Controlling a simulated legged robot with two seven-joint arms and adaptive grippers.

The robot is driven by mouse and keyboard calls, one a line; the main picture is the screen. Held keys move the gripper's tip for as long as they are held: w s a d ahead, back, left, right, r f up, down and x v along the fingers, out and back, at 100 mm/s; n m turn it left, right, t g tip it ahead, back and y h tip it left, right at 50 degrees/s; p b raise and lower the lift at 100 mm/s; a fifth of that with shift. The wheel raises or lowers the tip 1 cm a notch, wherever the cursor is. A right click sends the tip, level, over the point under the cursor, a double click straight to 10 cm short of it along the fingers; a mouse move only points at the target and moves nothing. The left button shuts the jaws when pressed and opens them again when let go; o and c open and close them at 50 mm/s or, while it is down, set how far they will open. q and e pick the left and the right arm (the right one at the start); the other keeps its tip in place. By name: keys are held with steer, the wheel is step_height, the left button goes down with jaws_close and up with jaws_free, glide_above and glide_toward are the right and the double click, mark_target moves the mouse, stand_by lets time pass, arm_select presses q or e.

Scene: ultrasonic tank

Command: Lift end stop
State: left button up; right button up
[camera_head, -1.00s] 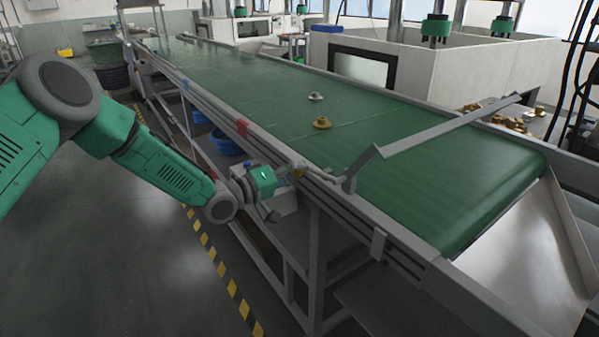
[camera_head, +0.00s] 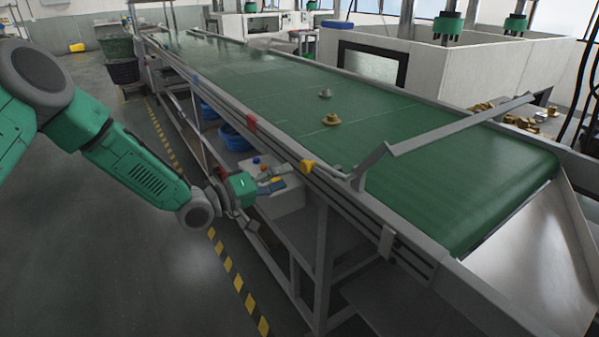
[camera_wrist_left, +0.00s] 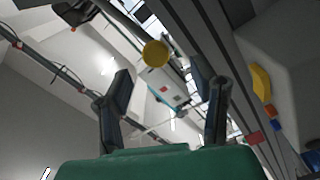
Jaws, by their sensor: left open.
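The end stop, a grey metal bar with bent ends (camera_head: 455,126), lies low across the green belt near its end. A yellow knob-like part (camera_head: 307,167) sits on the near rail, left of the bar's near end. My left gripper (camera_head: 272,180) is beside the near rail, left of the yellow part and apart from it. The left wrist view shows its two dark fingers apart (camera_wrist_left: 160,75), with nothing between them. A round yellow part (camera_wrist_left: 155,53) shows beyond the fingertips. My right gripper is out of view.
Two small metal parts, one brass (camera_head: 331,119) and one grey (camera_head: 325,93), stand on the conveyor belt (camera_head: 420,190). A control box (camera_head: 282,202) with coloured buttons is below the rail near my gripper. A metal chute (camera_head: 525,250) is at the belt's end.

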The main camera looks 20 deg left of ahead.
arm_select(q)
steer(key=v, duration=0.5)
steer(key=shift+a+f, duration=0.1)
steer(key=shift+a, duration=0.25)
steer(key=shift+d, duration=0.15)
steer(key=shift+f, duration=0.1)
steer(key=s+d+f+m+g+y, duration=0.1)
steer(key=s+d+f+g+y, duration=0.15)
steer(key=s+f, duration=0.55)
steer(key=s+d+f+m+g+y, duration=0.15)
steer(key=s+d+f+g, duration=0.3)
steer(key=f, duration=0.55)
steer(key=s+a+f+m+g+y, duration=0.1)
steer(key=s+a+f+g+y, duration=0.2)
steer(key=s, duration=0.9)
steer(key=s+a+f+m+g+y+b, duration=0.1)
steer(key=s+a+f+m+g+y, duration=0.1)
steer(key=s, duration=1.1)
step_height(320, 180, down, 2)
steer(key=shift+s+a+f+g+y, duration=0.2)
steer(key=shift+s+a+g+y, duration=0.1)
steer(key=shift+a+g+y, duration=0.6)
